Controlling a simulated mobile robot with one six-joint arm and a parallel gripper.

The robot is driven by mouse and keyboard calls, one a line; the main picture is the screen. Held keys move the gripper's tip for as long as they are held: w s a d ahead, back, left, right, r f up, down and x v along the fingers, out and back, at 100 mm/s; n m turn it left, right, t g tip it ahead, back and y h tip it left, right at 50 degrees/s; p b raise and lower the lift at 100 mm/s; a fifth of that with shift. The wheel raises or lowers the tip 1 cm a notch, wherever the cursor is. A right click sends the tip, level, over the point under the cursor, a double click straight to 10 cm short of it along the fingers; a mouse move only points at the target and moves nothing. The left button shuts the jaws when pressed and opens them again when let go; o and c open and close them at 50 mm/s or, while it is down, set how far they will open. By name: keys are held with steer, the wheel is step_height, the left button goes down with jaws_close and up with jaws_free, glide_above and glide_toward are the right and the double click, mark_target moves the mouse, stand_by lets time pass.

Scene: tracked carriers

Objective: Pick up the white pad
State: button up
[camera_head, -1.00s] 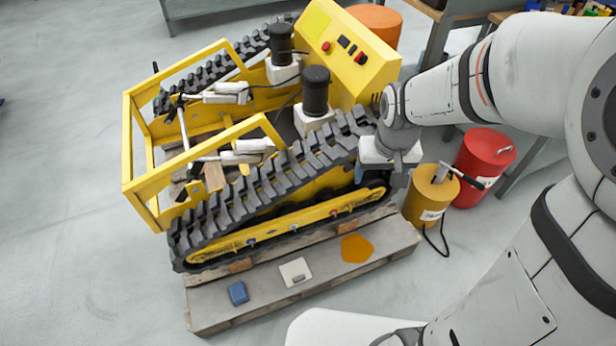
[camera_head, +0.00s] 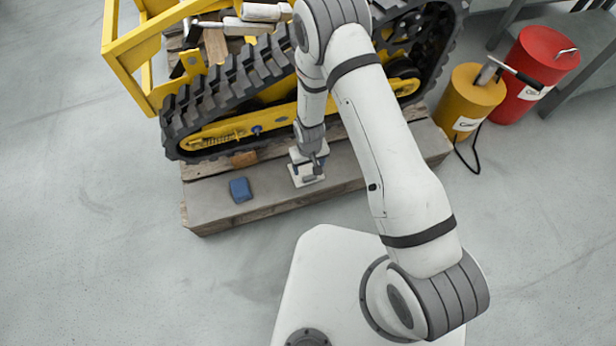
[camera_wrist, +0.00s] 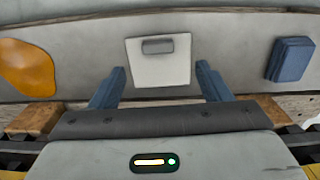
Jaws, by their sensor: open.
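The white pad (camera_wrist: 158,67) is a flat square with a small grey block-shaped handle (camera_wrist: 157,46) on it. It lies on the wooden platform beside the tracked carrier. In the head view the white pad (camera_head: 295,179) shows only in part, since my gripper (camera_head: 313,174) is over it and covers much of it. In the wrist view my gripper (camera_wrist: 160,82) is open. Its two blue fingers stand apart, one near each side edge of the pad, with nothing between them that they grip. I cannot tell how high the fingertips are above the pad.
A blue block (camera_head: 240,189) lies on the platform (camera_head: 215,209) left of the pad. An orange patch (camera_wrist: 27,67) lies on the platform's other side. The yellow tracked carrier (camera_head: 240,130) stands just behind. Yellow (camera_head: 470,97) and red (camera_head: 538,70) drums stand at right.

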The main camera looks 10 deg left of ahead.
mark_target(310, 176)
step_height(310, 176, down, 4)
steer(key=shift+s+r+b, duration=0.1)
steer(key=shift+r+b, duration=0.1)
steer(key=shift+b, duration=0.25)
steer(key=f+b, duration=0.2)
steer(key=f, duration=0.1)
steer(key=w+f, duration=0.1)
steer(key=f, duration=0.1)
steer(key=shift+d+f+b, duration=0.1)
steer(key=shift+f+b, duration=0.05)
steer(key=shift+b, duration=0.25)
steer(key=shift+s, duration=0.1)
steer(key=c, duration=1.1)
